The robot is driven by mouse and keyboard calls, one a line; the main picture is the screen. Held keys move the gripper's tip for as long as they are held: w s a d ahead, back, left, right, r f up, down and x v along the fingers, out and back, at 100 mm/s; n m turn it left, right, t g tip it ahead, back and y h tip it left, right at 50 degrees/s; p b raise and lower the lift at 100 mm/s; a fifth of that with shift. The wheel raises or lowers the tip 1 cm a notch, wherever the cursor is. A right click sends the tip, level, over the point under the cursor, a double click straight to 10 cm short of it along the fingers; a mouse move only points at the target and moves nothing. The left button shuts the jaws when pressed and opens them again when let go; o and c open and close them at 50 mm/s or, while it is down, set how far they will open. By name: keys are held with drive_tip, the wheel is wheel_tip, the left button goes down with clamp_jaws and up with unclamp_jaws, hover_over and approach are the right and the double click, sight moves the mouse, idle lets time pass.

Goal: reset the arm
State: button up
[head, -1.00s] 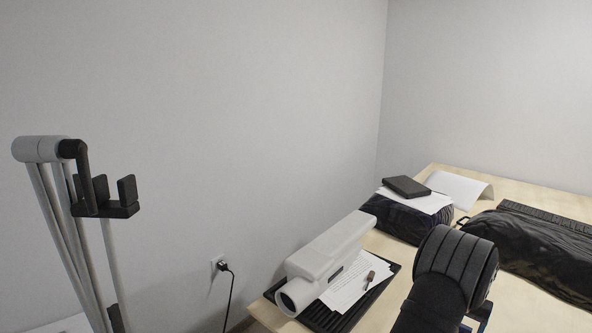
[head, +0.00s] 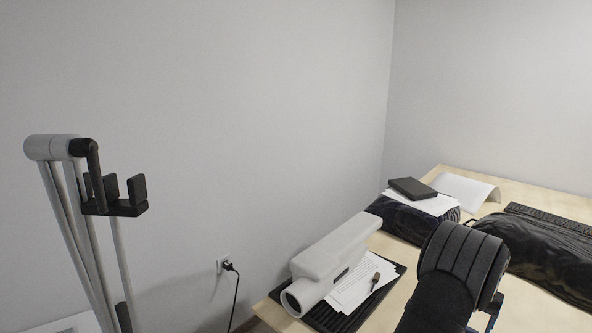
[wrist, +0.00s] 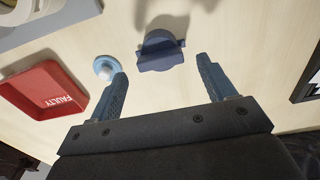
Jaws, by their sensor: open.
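My gripper (wrist: 162,66) is open and empty in the wrist view, its two blue-grey fingers spread above a pale wooden tabletop. A dark blue round part with a flat bar (wrist: 160,52) lies on the table just ahead, between and beyond the fingertips. A small white and light-blue round piece (wrist: 106,67) lies by the left fingertip; I cannot tell whether they touch.
A red tray marked FAULTY (wrist: 45,90) lies left in the wrist view. The head view shows a white device (head: 332,255) on a black ribbed mat, black bags (head: 545,250) on the table, and a grey stand with a black bracket (head: 115,207) at left.

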wheel_tip(320, 180, up, 9)
wheel_tip(320, 180, down, 13)
drive_tip(key=shift+r, duration=0.1)
drive_tip(key=r, duration=0.5)
drive_tip(key=shift+s+d, duration=0.15)
drive_tip(key=shift+s, duration=0.25)
drive_tip(key=s+r, duration=0.1)
drive_tip(key=s, duration=0.4)
drive_tip(key=s+r, duration=0.2)
drive_tip(key=s, duration=0.3)
drive_tip(key=s+a+r, duration=0.1)
drive_tip(key=s+r, duration=0.1)
drive_tip(key=s, duration=0.3)
drive_tip(key=shift+s, duration=0.4)
drive_tip(key=shift+s+a+f, duration=0.15)
drive_tip(key=shift+s+f, duration=0.1)
drive_tip(key=shift+f, duration=1.05)
